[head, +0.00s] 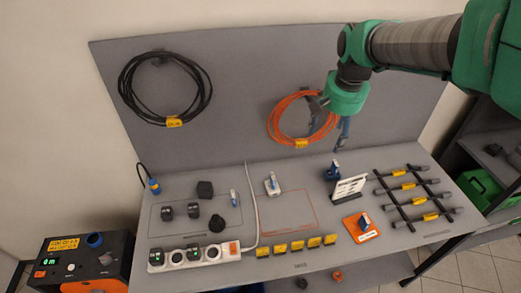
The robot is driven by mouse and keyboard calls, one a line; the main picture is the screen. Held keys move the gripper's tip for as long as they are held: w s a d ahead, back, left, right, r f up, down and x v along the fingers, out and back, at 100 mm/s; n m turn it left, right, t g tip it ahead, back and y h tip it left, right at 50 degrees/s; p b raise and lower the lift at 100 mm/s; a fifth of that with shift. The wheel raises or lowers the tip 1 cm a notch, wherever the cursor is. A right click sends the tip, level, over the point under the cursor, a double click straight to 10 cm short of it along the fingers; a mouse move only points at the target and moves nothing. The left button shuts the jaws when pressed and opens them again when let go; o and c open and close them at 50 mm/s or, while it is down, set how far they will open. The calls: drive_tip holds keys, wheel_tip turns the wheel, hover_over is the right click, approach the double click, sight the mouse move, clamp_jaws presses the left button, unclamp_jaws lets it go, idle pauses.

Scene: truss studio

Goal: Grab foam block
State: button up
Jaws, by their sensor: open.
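A dark charcoal block (205,189), which looks like the foam block, rests on the grey table (280,224) left of its middle. It sits near the top edge of a thin outlined area. A second dark, rounder lump (217,223) lies just below it, and I cannot tell its material. My gripper (327,138) is open and empty. It hangs above the back of the table, in front of the upright panel, well to the right of the block and higher than it.
A white power strip (195,256) lies at the front left, its cable running up the table. Small black adapters (192,209) stand near the block. A white slotted rack (349,187) and several grey tubes (404,186) on black rails are at right. The orange-outlined area is mostly clear.

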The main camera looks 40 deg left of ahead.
drive_tip(key=a+f+p, duration=0.1)
drive_tip(key=a+f, duration=0.4)
drive_tip(key=a, duration=0.7)
drive_tip(key=n+g+h+p, duration=0.1)
drive_tip(key=n+g+p, duration=0.1)
drive_tip(key=n+p, duration=0.1)
hover_over(204, 185)
wheel_tip(204, 185, down, 23)
drive_tip(key=shift+w, duration=0.1)
drive_tip(key=shift+f, duration=0.1)
drive_tip(key=shift+f, duration=4.2)
drive_tip(key=shift+s+f, duration=0.2)
drive_tip(key=shift+f, duration=2.4)
